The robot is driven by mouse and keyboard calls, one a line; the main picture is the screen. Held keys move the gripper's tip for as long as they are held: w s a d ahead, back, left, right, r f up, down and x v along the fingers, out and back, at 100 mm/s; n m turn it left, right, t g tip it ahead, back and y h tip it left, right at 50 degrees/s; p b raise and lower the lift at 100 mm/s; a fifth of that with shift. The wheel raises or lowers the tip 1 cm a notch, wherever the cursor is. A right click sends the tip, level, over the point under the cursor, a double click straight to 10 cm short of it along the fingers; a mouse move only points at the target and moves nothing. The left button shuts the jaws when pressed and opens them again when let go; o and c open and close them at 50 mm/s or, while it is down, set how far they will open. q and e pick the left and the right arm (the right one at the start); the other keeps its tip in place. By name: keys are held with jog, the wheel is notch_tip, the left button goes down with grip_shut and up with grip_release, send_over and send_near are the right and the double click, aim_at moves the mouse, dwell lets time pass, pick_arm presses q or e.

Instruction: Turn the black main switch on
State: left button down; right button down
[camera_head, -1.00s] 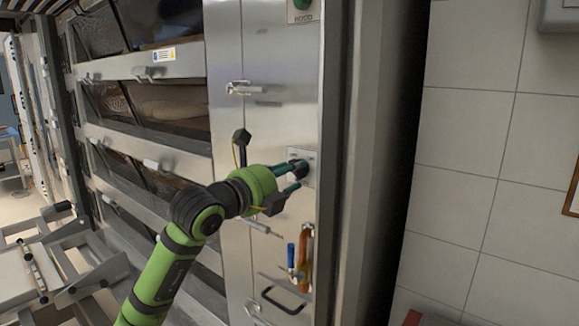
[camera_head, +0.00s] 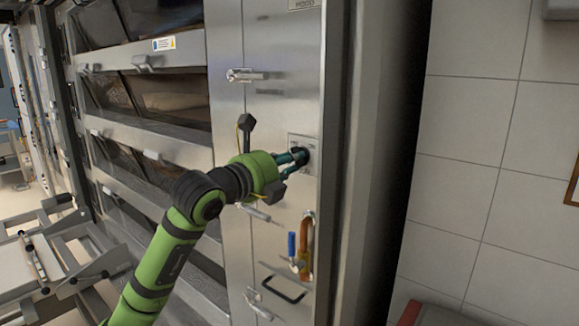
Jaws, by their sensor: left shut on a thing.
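The black main switch (camera_head: 302,155) sits on a small pale plate (camera_head: 313,142) on the steel front panel of the oven. My left gripper (camera_head: 299,157) reaches it from the left and is shut on the switch's knob. The fingers cover part of the knob, so its exact turn is hard to read. My right gripper is not in view.
Below the switch are a blue-handled valve (camera_head: 292,246), a copper pipe (camera_head: 307,243) and a black pull handle (camera_head: 284,290). A steel latch (camera_head: 246,76) is above. Glazed oven decks (camera_head: 168,100) stand at left, a tiled wall (camera_head: 465,120) at right.

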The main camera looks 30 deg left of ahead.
pick_arm(q)
jog(key=shift+r+m+b, duration=0.15)
jog(key=shift+m+b, duration=1.75)
jog(key=shift+m, duration=2.2)
jog(key=shift+r+m+b, duration=0.1)
jog(key=shift+m+b, duration=1.75)
jog(key=shift+m, duration=2.25)
jog(key=c, duration=1.1)
grip_release()
